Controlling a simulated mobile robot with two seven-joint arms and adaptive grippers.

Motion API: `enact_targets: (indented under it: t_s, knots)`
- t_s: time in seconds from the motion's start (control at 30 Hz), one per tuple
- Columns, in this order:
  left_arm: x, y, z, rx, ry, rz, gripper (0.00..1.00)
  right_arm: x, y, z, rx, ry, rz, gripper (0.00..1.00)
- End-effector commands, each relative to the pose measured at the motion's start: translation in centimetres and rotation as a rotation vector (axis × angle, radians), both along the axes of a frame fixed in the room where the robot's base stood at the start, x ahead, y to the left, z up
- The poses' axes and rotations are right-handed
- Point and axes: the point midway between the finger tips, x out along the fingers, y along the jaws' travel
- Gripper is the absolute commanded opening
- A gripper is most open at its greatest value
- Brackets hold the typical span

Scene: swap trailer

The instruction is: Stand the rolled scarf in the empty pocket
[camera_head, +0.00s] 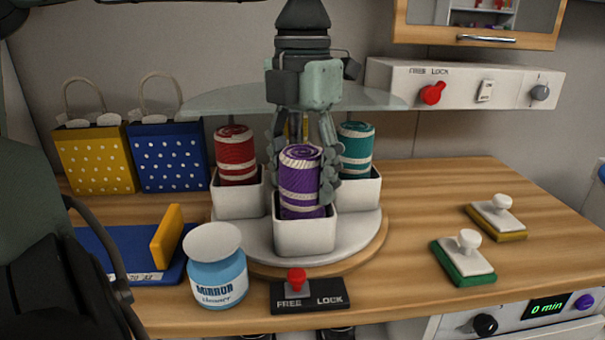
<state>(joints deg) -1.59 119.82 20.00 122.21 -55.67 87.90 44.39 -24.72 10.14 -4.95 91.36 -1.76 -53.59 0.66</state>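A rolled purple scarf (300,182) with cream bands stands upright in the front white pocket (305,237) of a round turntable (245,235). Its lower end is hidden inside the pocket. My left gripper (303,180) points straight down over it, with fingers against both sides of the roll. A rolled red scarf (235,155) stands in the left pocket (238,200), and a rolled teal one (356,150) in the right pocket (362,192). Something yellow shows behind my gripper; its pocket is hidden. My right gripper is not in view.
A glass disc (215,98) sits above the turntable. A blue-and-white jar (217,268) and a FREE/LOCK switch (310,293) stand close in front. Dotted yellow (95,160) and blue (168,157) bags are at left. Green (463,258) and yellow (497,217) stampers lie right. The counter between is clear.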

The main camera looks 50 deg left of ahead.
Motion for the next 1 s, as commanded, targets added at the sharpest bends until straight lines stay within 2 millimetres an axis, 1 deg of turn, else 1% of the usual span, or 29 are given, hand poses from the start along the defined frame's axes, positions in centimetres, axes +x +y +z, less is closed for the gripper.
enact_targets:
  t_s: [0.03, 0.07, 0.47, 0.53, 0.57, 0.67, 0.73, 0.9, 1.0]
  knots:
    - [0.0, 0.0, 0.0, 0.0, 0.0, 0.0, 0.71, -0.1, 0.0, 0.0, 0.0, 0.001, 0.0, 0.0]
    - [0.0, 0.0, 0.0, 0.0, 0.0, 0.0, 0.74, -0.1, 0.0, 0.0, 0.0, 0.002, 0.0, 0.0]
    - [0.0, 0.0, 0.2, 0.0, 0.0, 0.0, 0.74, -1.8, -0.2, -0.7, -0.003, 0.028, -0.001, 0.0]
    - [0.0, 0.0, 0.6, 0.0, -0.001, 0.0, 0.74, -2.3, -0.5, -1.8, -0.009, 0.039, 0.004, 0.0]
    - [0.1, 0.1, 1.1, 0.002, -0.003, 0.002, 0.74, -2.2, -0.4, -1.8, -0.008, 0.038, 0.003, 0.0]
    - [0.1, 0.0, 3.2, 0.003, -0.005, 0.002, 0.74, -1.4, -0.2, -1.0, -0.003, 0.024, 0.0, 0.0]
    - [0.1, 0.1, 5.0, 0.003, -0.005, 0.004, 0.74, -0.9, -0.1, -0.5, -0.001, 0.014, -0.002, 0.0]
    - [0.1, 0.0, 8.7, 0.003, -0.003, 0.003, 0.74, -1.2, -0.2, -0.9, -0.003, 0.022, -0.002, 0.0]
    - [0.1, 0.0, 10.3, 0.002, -0.003, 0.002, 0.74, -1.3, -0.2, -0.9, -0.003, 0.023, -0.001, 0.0]
